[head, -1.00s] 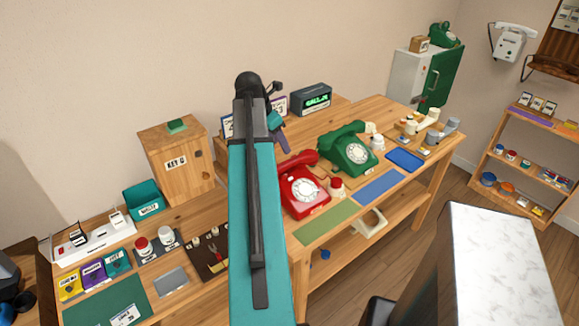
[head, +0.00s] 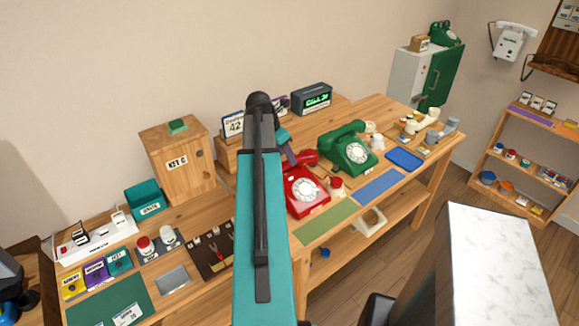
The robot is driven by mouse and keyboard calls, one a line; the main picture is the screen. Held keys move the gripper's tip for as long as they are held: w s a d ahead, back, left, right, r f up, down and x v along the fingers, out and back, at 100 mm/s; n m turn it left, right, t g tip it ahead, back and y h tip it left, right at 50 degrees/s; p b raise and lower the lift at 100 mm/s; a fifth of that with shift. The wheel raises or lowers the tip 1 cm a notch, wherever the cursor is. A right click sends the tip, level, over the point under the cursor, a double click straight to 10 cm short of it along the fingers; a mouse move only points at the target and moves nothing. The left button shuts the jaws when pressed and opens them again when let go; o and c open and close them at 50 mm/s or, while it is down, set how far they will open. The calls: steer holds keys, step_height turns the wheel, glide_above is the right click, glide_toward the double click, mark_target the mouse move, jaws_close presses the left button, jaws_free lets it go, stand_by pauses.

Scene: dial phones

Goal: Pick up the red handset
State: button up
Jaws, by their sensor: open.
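The red dial phone (head: 305,192) stands on the wooden table. Its red handset (head: 306,157) lies across the top of the phone, and my gripper partly covers its left end. My gripper (head: 291,156) is small in view, just past the bent wrist of my teal arm. It is open and points down at the left end of the handset. I cannot tell whether it touches the handset.
A green dial phone (head: 347,150) stands close on the right. A small red-and-white pot (head: 336,187) stands beside the red phone. Green (head: 327,220) and blue (head: 379,187) mats lie in front. A wooden cabinet (head: 178,162) and a lit display box (head: 312,99) stand behind.

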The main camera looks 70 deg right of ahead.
mark_target(289, 166)
steer(key=shift+f, duration=0.15)
steer(key=shift+p+x, duration=1.05)
steer(key=shift+x, duration=1.4)
